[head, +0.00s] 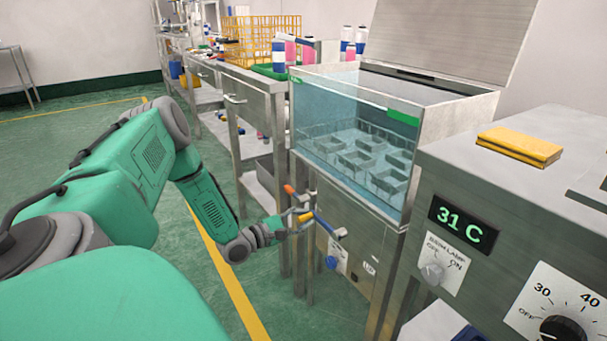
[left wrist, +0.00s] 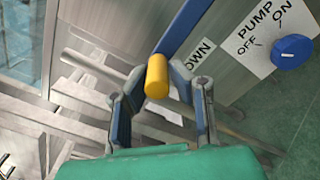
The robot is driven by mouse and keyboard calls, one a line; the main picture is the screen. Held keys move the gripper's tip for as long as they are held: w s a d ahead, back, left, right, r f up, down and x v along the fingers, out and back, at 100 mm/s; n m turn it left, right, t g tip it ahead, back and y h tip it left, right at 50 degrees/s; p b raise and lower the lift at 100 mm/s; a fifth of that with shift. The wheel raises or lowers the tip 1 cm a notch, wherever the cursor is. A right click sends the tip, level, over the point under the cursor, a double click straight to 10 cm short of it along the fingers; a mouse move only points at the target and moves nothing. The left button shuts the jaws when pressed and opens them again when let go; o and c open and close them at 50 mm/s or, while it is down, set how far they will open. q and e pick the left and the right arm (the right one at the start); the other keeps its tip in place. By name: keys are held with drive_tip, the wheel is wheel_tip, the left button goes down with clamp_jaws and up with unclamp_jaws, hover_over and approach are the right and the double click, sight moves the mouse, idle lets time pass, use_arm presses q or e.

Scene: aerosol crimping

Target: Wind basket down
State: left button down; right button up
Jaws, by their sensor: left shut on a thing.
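The wire basket (head: 365,155) sits inside a glass-fronted water tank (head: 320,178), below the water line. On the tank's steel front is a crank with a blue arm (head: 326,225) and a yellow handle (head: 304,216). My left gripper (head: 296,220) is at the crank, its fingers around the yellow handle. In the left wrist view the yellow handle (left wrist: 157,76) stands between the two fingers, with the blue crank arm (left wrist: 185,28) running up right behind it. A label ending in "OWN" is partly hidden behind the arm. My right gripper is out of view.
A blue pump knob (head: 332,262) and an orange-tipped lever (head: 289,189) are close to the crank. A control box (head: 520,210) reading 31 C stands right. A bench (head: 237,92) with cans and a yellow rack (head: 262,40) extends behind. Green floor is clear at left.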

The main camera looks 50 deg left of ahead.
use_arm(q)
drive_tip(key=shift+s+d+f, duration=0.1)
drive_tip(key=shift+d+f, duration=0.1)
drive_tip(key=shift+d, duration=0.25)
drive_tip(key=c, duration=1.5)
unclamp_jaws()
drive_tip(key=shift+d+r, duration=0.1)
drive_tip(key=shift+r, duration=0.1)
drive_tip(key=shift+s, duration=0.2)
drive_tip(key=s, duration=0.7)
drive_tip(key=s+a, duration=0.1)
drive_tip(key=s, duration=0.3)
drive_tip(key=shift+s, duration=0.15)
